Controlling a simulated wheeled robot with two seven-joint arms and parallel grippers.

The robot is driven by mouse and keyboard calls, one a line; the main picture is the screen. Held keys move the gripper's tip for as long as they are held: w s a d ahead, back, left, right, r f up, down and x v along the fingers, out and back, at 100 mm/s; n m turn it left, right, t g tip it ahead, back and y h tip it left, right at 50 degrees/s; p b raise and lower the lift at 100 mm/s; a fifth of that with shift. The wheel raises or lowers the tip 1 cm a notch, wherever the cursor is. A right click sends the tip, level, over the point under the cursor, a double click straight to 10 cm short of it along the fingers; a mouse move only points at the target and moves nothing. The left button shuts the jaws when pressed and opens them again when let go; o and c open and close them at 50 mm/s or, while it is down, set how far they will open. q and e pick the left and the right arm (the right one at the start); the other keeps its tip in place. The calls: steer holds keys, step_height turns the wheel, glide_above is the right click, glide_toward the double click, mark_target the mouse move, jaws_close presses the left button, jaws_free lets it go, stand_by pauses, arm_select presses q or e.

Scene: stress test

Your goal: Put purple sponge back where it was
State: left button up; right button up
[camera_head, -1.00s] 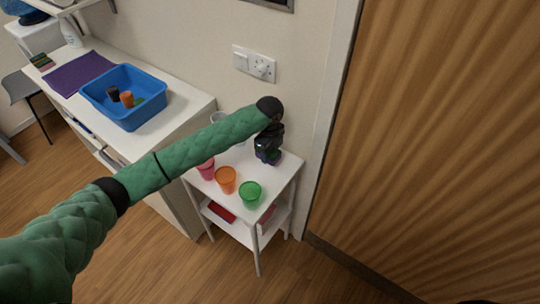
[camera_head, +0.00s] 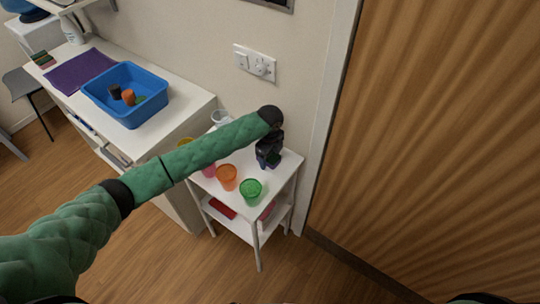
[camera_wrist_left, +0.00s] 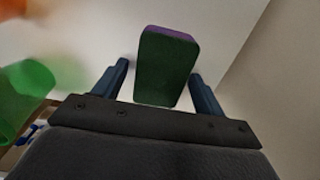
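The sponge (camera_wrist_left: 168,68) shows in the left wrist view, with a dark green face towards me and a purple far edge. It is over the white top of the small stand (camera_head: 226,203); I cannot tell whether it touches it. My left gripper (camera_wrist_left: 160,77) has a finger on each side of the sponge, with narrow gaps showing, so it looks open. In the head view, my left gripper (camera_head: 269,158) is at the stand's back corner by the wall, with a dark green patch of the sponge (camera_head: 273,159) beside it. My right gripper is not in view.
Orange (camera_head: 227,177) and green (camera_head: 251,189) cups stand near the stand's front edge. Pink and yellow cups are partly behind my arm. A clear cup (camera_head: 220,117) stands behind. A blue tub (camera_head: 150,118) is on the counter at left. A wooden door (camera_head: 440,140) is at right.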

arm_select(q)
steer(key=shift+r, duration=0.1)
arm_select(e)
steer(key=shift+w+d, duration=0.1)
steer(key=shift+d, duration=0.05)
arm_select(q)
steer(key=shift+r, duration=0.1)
steer(key=shift+r+b, duration=0.35)
step_height(320, 180, up, 11)
steer(key=b, duration=0.4)
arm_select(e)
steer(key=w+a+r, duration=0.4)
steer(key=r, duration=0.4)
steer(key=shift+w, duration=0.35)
arm_select(q)
steer(key=shift+r, duration=0.1)
